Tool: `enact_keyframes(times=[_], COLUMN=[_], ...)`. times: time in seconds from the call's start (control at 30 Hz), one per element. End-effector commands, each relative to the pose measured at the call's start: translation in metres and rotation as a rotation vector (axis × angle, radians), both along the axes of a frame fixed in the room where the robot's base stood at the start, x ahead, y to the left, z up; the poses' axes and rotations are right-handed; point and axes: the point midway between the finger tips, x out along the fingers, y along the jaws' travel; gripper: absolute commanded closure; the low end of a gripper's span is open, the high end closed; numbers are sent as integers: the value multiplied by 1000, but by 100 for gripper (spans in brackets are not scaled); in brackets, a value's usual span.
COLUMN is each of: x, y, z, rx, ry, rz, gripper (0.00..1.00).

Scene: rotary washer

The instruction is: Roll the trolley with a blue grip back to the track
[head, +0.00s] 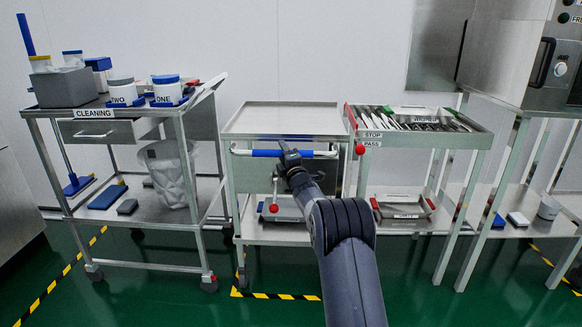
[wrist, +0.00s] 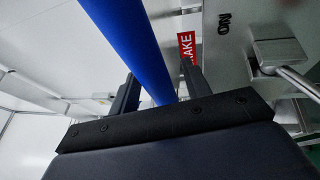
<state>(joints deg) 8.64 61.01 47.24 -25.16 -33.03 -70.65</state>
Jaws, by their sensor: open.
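The trolley (head: 281,118) stands in the middle of the head view, with a flat, empty-looking top tray. Its horizontal handle bar carries a blue grip (head: 266,153) on the front side. My gripper (head: 291,158) is at this bar, and my arm covers part of it and of the trolley's front. In the wrist view the blue grip (wrist: 128,42) runs slantwise between the two open fingers (wrist: 162,90). The fingers are apart, and contact with the grip cannot be told. A red label (wrist: 187,48) reading partly "AKE" shows beyond the right finger.
A cleaning cart (head: 95,115) with tubs and a bin stands left of the trolley. A sorting table (head: 415,124) of metal tools stands close on its right. Yellow-black tape (head: 275,295) marks the green floor under the trolley's front. Open floor lies in front.

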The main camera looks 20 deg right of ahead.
Motion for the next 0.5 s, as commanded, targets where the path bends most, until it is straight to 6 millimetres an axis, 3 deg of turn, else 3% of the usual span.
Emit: enact_keyframes(times=[0.5], x=[-65], y=[-6], z=[-13], rx=[0], ry=[2], rz=[-1], gripper=[54])
